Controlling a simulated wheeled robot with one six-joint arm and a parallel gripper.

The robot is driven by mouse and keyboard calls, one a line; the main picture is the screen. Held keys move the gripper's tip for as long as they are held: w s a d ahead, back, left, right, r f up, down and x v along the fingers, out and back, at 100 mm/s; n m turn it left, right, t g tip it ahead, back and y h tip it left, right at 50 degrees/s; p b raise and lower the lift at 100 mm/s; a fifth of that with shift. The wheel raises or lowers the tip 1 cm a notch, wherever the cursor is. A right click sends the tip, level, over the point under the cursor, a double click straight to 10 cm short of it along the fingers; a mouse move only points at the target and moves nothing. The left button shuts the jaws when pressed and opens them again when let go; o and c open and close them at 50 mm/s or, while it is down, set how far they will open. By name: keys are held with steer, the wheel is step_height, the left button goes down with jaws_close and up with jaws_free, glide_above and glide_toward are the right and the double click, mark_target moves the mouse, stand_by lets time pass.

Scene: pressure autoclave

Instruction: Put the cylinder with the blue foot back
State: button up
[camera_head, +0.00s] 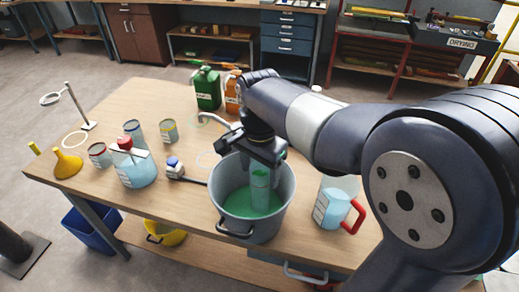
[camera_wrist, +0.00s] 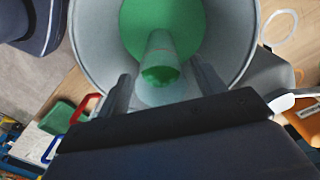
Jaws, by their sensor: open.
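A clear cylinder (camera_head: 261,186) with green in it stands inside a grey metal pot (camera_head: 283,215) that holds green liquid. Its foot is hidden, so I cannot tell the foot's colour. My gripper (camera_head: 262,158) is above the pot, pointing down at the cylinder's top. In the wrist view the cylinder (camera_wrist: 160,65) shows between the two spread fingers of my gripper (camera_wrist: 163,88), inside the pot's rim (camera_wrist: 88,45). The fingers are open, with the cylinder's upper end between or just below them; I cannot tell whether they touch it.
A pitcher with a red handle (camera_head: 355,216) stands right of the pot. Green (camera_head: 206,90) and orange jugs stand behind.

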step_height(320, 180, up, 8)
